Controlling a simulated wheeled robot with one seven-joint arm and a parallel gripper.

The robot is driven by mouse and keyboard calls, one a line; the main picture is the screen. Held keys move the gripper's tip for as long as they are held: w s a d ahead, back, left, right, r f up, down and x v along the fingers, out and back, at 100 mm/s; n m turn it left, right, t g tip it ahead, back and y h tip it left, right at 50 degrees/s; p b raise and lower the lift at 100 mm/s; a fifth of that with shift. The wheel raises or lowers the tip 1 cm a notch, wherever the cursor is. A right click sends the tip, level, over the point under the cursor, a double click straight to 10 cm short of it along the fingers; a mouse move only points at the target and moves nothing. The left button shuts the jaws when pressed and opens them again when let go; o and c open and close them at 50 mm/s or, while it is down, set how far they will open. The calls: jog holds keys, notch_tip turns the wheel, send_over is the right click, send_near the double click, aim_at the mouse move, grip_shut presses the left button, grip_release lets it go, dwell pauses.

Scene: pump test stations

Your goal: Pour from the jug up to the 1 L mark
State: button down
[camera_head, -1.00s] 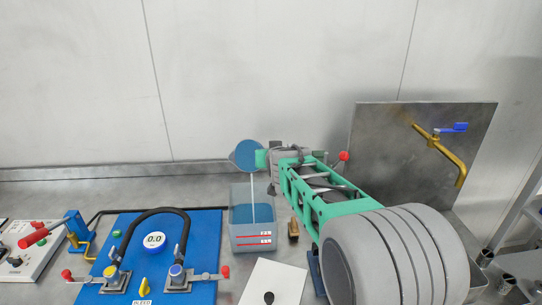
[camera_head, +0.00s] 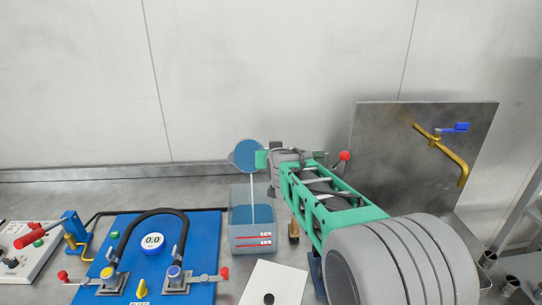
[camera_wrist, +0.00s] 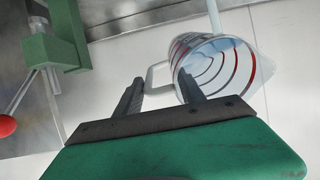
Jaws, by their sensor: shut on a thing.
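The jug (camera_head: 247,156) is tilted over the clear tank (camera_head: 251,233), its round blue opening or liquid surface facing the camera. A thin pale stream runs from it down into the tank. Blue liquid (camera_head: 251,214) shows inside the tank. The tank's front has red lines with small labels, too small to read. In the wrist view the jug (camera_wrist: 243,68) is clear, with red rings and some liquid. My gripper (camera_wrist: 160,88) is shut on its handle (camera_wrist: 157,76); in the head view my gripper (camera_head: 263,158) is at the jug's right side.
A blue panel (camera_head: 200,248) with a black hose and a round gauge stands left of the tank. A white card (camera_head: 274,281) lies in front. A steel plate with a brass tap (camera_head: 448,153) stands at the right. A red-knobbed lever (camera_head: 344,156) is behind my arm.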

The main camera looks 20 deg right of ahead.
jog(key=shift+r+t+b, duration=0.2)
jog(key=shift+t+b, duration=0.1)
jog(key=shift+b, duration=0.65)
